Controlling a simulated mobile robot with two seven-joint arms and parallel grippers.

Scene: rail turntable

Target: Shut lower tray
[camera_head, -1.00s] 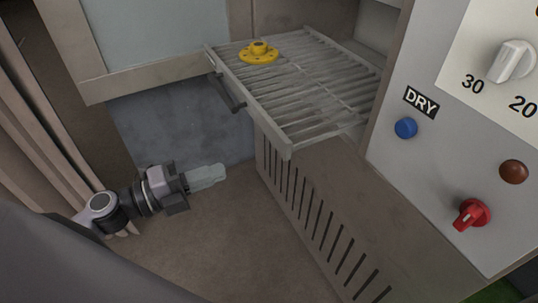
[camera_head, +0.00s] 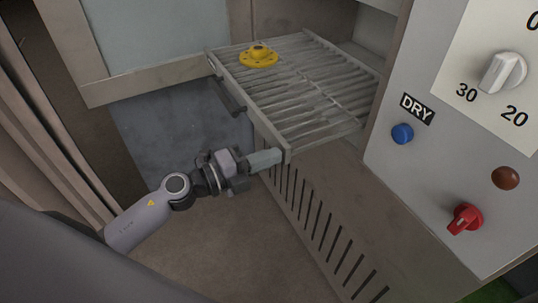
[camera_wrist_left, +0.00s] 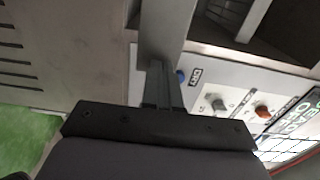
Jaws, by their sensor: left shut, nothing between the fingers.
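The lower tray (camera_head: 268,112) is a grey slatted rack that sticks out of the machine in the head view. A yellow flanged part (camera_head: 259,57) lies on its far left part. A dark handle (camera_head: 231,97) is on the tray's left front side. My left gripper (camera_head: 278,157) is shut and empty, its fingertips at the near front corner of the tray; I cannot tell whether they touch it. In the left wrist view the shut fingers (camera_wrist_left: 158,88) point toward a grey bar. My right gripper is not in view.
The control panel (camera_head: 445,150) stands to the right, with a blue button (camera_head: 402,134), a red knob (camera_head: 465,218) and a white dial (camera_head: 502,72). A slotted lower panel (camera_head: 318,215) is under the tray. An open door (camera_head: 155,75) is at the back left.

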